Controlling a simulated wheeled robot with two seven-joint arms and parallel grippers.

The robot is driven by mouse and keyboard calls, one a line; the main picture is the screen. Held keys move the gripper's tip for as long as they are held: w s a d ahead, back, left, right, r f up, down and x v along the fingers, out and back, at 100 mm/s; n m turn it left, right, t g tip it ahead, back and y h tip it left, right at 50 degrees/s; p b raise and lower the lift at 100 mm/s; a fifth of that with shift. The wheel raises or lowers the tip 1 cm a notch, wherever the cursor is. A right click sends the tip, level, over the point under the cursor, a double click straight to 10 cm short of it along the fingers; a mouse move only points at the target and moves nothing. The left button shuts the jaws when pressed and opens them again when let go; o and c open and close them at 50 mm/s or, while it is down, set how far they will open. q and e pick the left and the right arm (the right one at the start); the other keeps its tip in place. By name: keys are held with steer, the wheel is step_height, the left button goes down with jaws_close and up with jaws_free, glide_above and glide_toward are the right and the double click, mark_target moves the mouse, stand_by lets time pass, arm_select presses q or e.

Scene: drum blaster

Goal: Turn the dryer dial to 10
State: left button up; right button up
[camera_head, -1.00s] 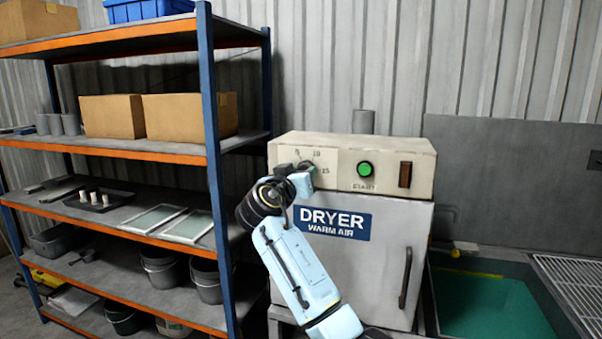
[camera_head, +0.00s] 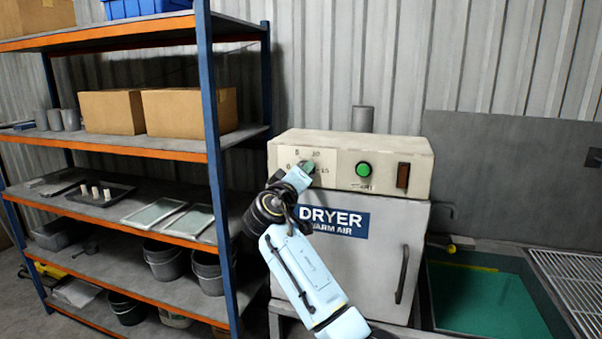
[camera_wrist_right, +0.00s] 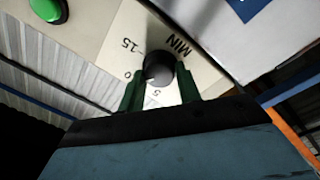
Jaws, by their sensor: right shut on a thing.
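The dryer (camera_head: 335,270) is a pale metal cabinet with a cream control panel across its top. In the head view the scale reads 0, 5, 10 and 15, but my gripper covers much of the knob. My right gripper (camera_wrist_right: 159,88) is shut on the dial, one green finger on each side. In the head view my right gripper (camera_head: 306,169) is at the panel's left part. I cannot tell where the dial points. My left gripper is out of view.
A green start button (camera_head: 363,169) and a dark rocker switch (camera_head: 403,175) sit right of the dial. The door handle (camera_head: 402,274) sticks out below. A shelf rack (camera_head: 212,130) stands close on the left, and a green-bottomed basin (camera_head: 485,305) is on the right.

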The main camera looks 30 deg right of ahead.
stand_by(0.4)
steer(key=o, duration=1)
steer(key=shift+c, duration=0.2)
steer(key=b+v, duration=0.2)
steer(key=v, duration=1.1)
steer(key=shift+s+a+b, duration=0.15)
steer(key=shift+a+b, duration=0.05)
steer(key=shift+b, duration=0.1)
steer(key=shift+f, duration=0.1)
